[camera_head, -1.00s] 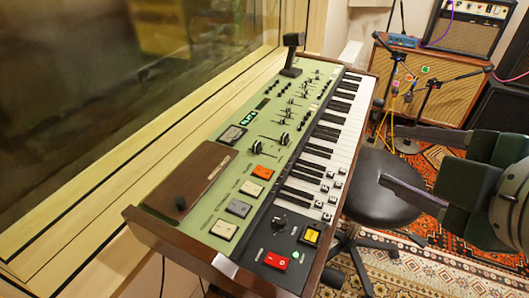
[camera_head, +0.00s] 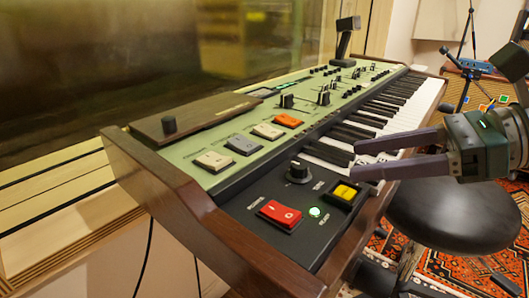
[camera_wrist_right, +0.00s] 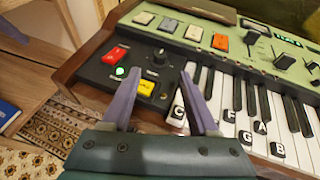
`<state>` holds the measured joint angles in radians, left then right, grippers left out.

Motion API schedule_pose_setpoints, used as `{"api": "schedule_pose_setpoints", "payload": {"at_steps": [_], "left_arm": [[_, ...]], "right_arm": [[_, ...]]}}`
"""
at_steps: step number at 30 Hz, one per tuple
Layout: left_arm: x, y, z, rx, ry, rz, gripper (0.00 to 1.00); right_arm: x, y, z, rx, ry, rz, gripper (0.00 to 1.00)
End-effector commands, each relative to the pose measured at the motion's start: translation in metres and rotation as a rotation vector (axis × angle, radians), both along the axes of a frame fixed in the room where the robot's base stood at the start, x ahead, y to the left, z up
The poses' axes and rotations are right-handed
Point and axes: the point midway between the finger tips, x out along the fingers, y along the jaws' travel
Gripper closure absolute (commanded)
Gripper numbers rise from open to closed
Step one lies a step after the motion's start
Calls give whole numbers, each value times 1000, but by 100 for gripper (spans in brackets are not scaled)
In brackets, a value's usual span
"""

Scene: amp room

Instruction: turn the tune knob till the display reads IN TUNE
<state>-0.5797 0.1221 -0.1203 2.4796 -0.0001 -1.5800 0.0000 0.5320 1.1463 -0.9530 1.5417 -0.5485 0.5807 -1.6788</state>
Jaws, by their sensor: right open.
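A black knob (camera_head: 299,170) with a pale pointer stands on the dark front panel of the keyboard; its label is too small to read, so I cannot be sure it is the tune knob. It also shows in the wrist view (camera_wrist_right: 158,57). A small lit green display (camera_head: 262,91) sits on the green panel; it also shows in the wrist view (camera_wrist_right: 288,40), its text unreadable. My right gripper (camera_head: 354,160) is open and empty, its fingers pointing at the knob from the right, apart from it. The wrist view also shows the gripper (camera_wrist_right: 161,69). My left gripper is out of view.
Near the knob are a red rocker switch (camera_head: 279,214), a lit green lamp (camera_head: 314,212) and a yellow button (camera_head: 344,194). The piano keys (camera_head: 393,112) lie behind my right fingers. A black stool (camera_head: 450,215) stands below my right arm.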

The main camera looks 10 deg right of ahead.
Motion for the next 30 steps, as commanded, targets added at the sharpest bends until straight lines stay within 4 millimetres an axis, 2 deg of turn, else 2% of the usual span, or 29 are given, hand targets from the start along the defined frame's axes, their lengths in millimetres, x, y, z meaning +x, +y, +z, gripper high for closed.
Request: {"api": "schedule_pose_setpoints", "payload": {"at_steps": [6, 12, 23, 30], "left_arm": [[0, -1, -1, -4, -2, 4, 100], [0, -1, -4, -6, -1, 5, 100], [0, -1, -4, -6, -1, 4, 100], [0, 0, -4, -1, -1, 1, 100]], "right_arm": [[23, 35, -15, 6, -2, 2, 40], [38, 55, -26, 5, 1, -1, 40], [42, 61, -29, 5, 1, -1, 40], [41, 61, -29, 5, 1, -1, 64]]}}
